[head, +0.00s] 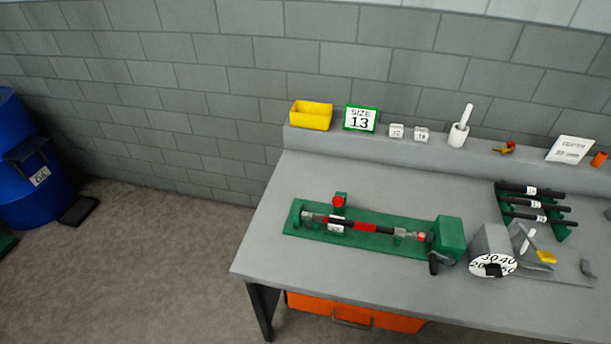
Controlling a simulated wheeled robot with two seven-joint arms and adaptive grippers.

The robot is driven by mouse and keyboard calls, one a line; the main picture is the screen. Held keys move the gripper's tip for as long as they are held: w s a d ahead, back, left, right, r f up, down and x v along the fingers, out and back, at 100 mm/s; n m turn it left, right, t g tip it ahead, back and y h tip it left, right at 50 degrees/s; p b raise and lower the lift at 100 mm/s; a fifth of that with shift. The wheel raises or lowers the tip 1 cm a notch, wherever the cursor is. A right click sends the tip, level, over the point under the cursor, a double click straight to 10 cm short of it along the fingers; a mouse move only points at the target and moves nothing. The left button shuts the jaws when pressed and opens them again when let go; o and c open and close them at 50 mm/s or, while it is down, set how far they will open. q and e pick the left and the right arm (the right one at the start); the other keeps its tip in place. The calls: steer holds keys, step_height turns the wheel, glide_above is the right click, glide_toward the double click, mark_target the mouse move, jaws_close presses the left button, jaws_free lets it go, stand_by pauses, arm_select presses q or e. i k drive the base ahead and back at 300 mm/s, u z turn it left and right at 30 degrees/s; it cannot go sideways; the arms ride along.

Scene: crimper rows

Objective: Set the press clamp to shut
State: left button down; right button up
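A long green fixture (375,240) lies on the grey bench. A black and red rod (365,226) rests along it between light grey holders. A green block (450,237) stands at its right end, with a dark handle (436,262) at the front. A red knob (338,200) on a green mount stands behind its left part. Right of the fixture is a grey unit (490,241) with a round white dial numbered 20 to 50. I cannot tell which part is the press clamp, or whether it is open or shut. Neither gripper is in view.
A rack of black-handled tools (535,203) stands at right, with a yellow piece (546,257) and grey parts in front. The back ledge holds a yellow bin (310,115), a "SIZE 13" sign (360,118) and a white cup (458,134). An orange drawer (355,312) sits below.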

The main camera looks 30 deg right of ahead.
mark_target(337, 200)
steer(key=z, duration=0.35)
steer(key=i, duration=0.6)
steer(key=z, duration=0.6)
